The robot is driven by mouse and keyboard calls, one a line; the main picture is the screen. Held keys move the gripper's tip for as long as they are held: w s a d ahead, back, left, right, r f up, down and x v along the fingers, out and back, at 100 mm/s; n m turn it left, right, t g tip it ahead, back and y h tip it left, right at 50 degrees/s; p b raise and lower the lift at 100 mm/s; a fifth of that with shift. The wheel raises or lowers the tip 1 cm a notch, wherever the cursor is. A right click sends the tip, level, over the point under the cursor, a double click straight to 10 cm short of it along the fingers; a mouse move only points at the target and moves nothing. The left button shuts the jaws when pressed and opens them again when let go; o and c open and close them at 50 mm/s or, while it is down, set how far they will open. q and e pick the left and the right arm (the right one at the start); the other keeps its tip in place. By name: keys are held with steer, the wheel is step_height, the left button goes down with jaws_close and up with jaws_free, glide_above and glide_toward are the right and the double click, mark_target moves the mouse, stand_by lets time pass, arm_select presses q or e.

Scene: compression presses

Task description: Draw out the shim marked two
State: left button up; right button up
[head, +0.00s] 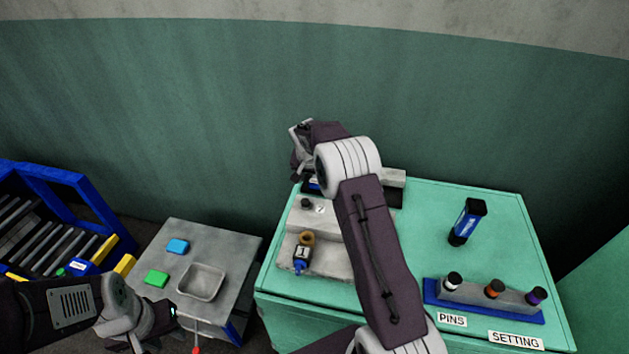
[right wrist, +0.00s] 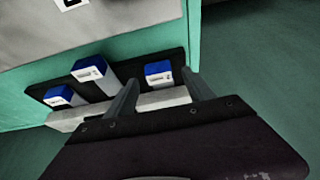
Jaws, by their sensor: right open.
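Three blocks with blue tops and small pale labels stand in a dark rack (right wrist: 125,82) in the right wrist view: a left one (right wrist: 60,95), a taller middle one (right wrist: 92,74) and a right one (right wrist: 158,73). Their labels are too small to read, so I cannot tell which is marked two. My right gripper (right wrist: 160,77) is open and empty, its fingers either side of the right block's position. In the head view it reaches behind the grey press, over the rack's mostly hidden end. My left gripper (head: 170,318) hangs low at left; its jaws are unclear.
The grey press (head: 330,240) on the teal table (head: 420,215) carries a piece marked 1 (head: 302,253). A grey side table (head: 225,240) holds a tray (head: 201,282) and coloured pieces.

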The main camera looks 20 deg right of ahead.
steer(key=shift+x, duration=0.95)
arm_select(q)
steer(key=shift+r, duration=0.1)
arm_select(e)
steer(key=shift+f, duration=0.2)
